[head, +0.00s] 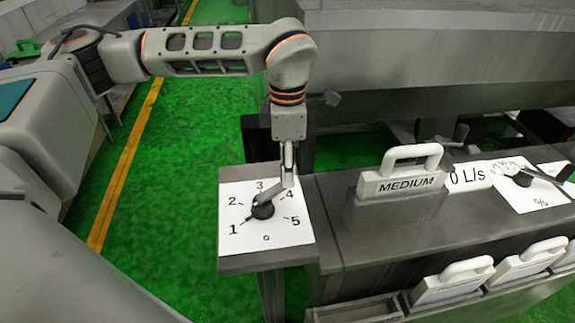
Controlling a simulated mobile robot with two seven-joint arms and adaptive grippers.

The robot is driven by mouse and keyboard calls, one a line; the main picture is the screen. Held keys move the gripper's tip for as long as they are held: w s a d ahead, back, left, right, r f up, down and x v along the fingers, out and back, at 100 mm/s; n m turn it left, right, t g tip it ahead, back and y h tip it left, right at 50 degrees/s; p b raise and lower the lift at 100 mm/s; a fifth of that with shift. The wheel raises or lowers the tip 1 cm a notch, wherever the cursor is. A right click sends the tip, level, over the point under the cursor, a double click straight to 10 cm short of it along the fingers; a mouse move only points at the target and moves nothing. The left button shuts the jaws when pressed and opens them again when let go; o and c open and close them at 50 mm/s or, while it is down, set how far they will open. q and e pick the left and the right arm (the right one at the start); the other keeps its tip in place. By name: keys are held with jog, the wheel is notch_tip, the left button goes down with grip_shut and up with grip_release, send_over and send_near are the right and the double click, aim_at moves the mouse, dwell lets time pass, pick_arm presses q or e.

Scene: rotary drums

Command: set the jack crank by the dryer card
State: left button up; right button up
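The jack crank (263,209) is a black knob on a white dial plate (285,232) marked 0 to 5, at the left end of the bench. Its dark pointer appears to aim at the lower left, near the 1. My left gripper (284,185) reaches down from above onto the crank, and a grey finger or handle part lies across the knob. I cannot tell whether the fingers are closed on it. The dryer card (398,185), a white handled plate reading MEDIUM, stands upright on the bench to the right. My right gripper is not in view.
A "0 L/s" sign (467,177) and a second dial (530,186) with a dark lever are at the right. Several white handled cards (453,282) stand in a lower front rack. A large grey machine (430,55) is behind the bench. Green floor (165,215) is open at left.

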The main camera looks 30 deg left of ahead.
pick_arm(q)
grip_shut()
jog(key=s+d+m+p, duration=0.2)
jog(key=s+d+m, duration=0.2)
jog(key=m, duration=0.8)
jog(key=shift+s+p, duration=0.35)
jog(key=shift+s, duration=0.55)
jog(key=shift+d, duration=0.1)
